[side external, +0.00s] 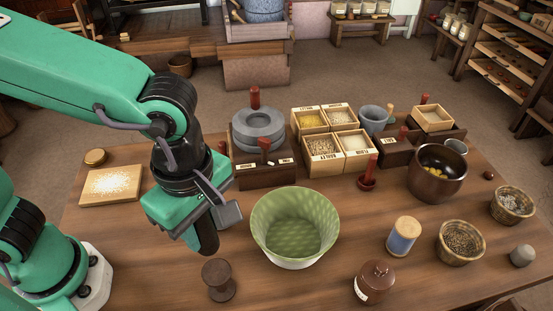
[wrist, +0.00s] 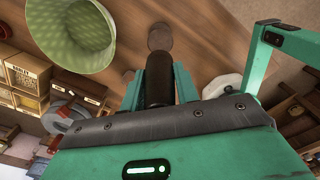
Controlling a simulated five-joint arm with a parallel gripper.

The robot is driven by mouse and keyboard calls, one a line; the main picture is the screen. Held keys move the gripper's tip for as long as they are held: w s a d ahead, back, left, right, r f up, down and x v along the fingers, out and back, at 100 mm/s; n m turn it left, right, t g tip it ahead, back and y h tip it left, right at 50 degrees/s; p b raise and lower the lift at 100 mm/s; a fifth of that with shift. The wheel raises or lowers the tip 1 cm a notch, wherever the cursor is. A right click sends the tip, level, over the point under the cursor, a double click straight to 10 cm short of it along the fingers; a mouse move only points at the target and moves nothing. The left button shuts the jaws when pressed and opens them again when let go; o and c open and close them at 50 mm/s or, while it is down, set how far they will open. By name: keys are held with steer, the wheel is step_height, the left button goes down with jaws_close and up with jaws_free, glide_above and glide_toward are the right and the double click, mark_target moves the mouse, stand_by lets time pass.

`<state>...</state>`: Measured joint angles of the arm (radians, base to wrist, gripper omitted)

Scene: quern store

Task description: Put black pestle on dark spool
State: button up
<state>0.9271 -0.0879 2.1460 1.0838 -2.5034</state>
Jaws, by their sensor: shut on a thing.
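My gripper (side external: 207,228) is shut on the black pestle (side external: 208,243) and holds it above the table, lower end down and slightly tilted. The pestle also shows between the fingers in the wrist view (wrist: 158,82); its upper part is hidden by the gripper in the side view. The dark spool (side external: 220,285) stands upright on the table near the front edge, its round top bare. In the side view the pestle's lower end is just above and left of the spool's top, apart from it. In the wrist view the spool (wrist: 160,36) appears just beyond the pestle's end.
A green bowl (side external: 262,237) stands close right of my gripper. A brown lidded jar (side external: 375,284) and a blue-wound spool (side external: 403,238) are farther right. A board with white powder (side external: 111,186) lies left. Boxes of grain (side external: 322,150) and a stone quern (side external: 258,130) stand behind.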

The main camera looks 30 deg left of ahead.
mark_target(206, 242)
steer(key=shift+f, duration=2.05)
steer(key=shift+f, duration=0.1)
steer(key=shift+f, duration=1.85)
steer(key=shift+f, duration=0.15)
steer(key=o, duration=1)
step_height(206, 242, up, 12)
steer(key=shift+r, duration=0.15)
